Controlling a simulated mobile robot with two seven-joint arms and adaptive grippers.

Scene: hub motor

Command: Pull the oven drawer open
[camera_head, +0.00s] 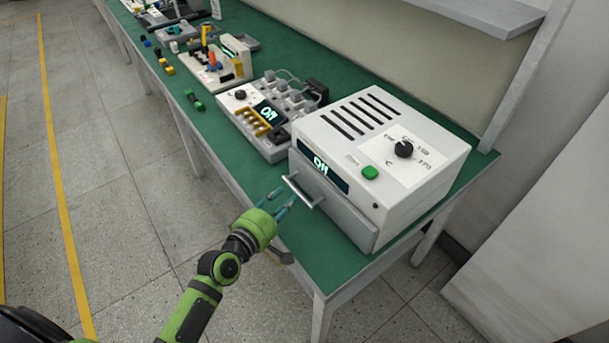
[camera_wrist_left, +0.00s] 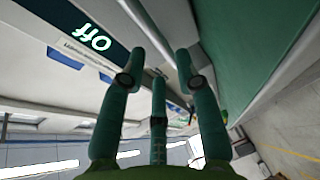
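The oven (camera_head: 385,155) is a white box with top vents, a dial, a green button and a display reading OFF. Its grey drawer front (camera_head: 345,218) sits below the display and looks shut. A light bar handle (camera_head: 304,192) stands out from the drawer front. My left gripper (camera_head: 284,203) is in front of the handle, close to it; contact is unclear. Its teal fingers are spread apart, and they also show in the left wrist view (camera_wrist_left: 160,85) near the oven's display (camera_wrist_left: 95,39). I see nothing held. My right gripper is out of view.
The green-topped table (camera_head: 285,240) carries a grey device with yellow parts (camera_head: 257,120) left of the oven, and further fixtures beyond. A wall and shelf (camera_head: 485,15) stand behind. The floor in front of the table is clear.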

